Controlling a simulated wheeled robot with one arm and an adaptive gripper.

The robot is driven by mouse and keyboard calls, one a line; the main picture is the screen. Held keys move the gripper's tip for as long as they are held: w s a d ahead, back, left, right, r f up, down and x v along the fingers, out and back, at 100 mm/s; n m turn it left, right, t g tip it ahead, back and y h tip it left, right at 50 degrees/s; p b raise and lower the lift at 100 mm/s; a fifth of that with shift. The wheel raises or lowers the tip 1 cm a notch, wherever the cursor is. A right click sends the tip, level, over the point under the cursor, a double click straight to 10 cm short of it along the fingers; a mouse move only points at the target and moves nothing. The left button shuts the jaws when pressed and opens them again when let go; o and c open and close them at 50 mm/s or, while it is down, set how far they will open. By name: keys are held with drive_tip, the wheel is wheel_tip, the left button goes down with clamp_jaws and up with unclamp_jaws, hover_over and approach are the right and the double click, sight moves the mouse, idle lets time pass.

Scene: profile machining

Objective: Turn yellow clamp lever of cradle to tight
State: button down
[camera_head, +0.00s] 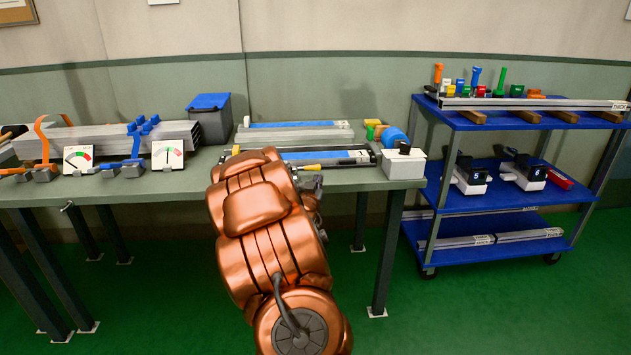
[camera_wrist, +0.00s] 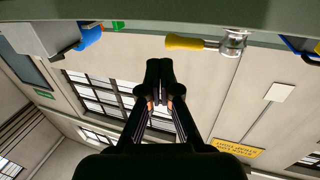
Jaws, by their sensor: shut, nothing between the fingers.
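The yellow clamp lever (camera_wrist: 185,43) shows in the wrist view, which is upside down. Its yellow handle points left there, from a round metal pivot (camera_wrist: 233,42). In the head view a yellow handle (camera_head: 311,167) lies at the front of the table, just right of my copper arm. My gripper (camera_wrist: 159,66) is shut and empty. My arm hides much of the cradle and the lever's pivot in the head view.
A white box with a black knob (camera_head: 404,166) and a blue roll (camera_head: 394,138) stand right of the lever. Two dial gauges (camera_head: 78,159) stand at the left among orange and blue clamps. A blue cart (camera_head: 470,200) stands at the right. Green floor is clear in front.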

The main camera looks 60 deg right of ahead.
drive_tip(key=s+b+v, duration=0.1)
drive_tip(key=b+v, duration=0.3)
drive_tip(key=v, duration=0.2)
drive_tip(key=shift+s+f+b, duration=0.2)
drive_tip(key=shift+s+b, duration=0.05)
drive_tip(key=shift+b, duration=0.1)
drive_tip(key=shift+b, duration=0.5)
drive_tip(key=shift+s+a+b, duration=0.1)
drive_tip(key=shift+s+b, duration=0.05)
drive_tip(key=shift+b, duration=0.25)
drive_tip(key=shift+s+a+r+b, duration=0.15)
drive_tip(key=shift+s+a+b, duration=0.4)
drive_tip(key=shift+b, duration=1.55)
drive_tip(key=shift+w+a+r, duration=0.15)
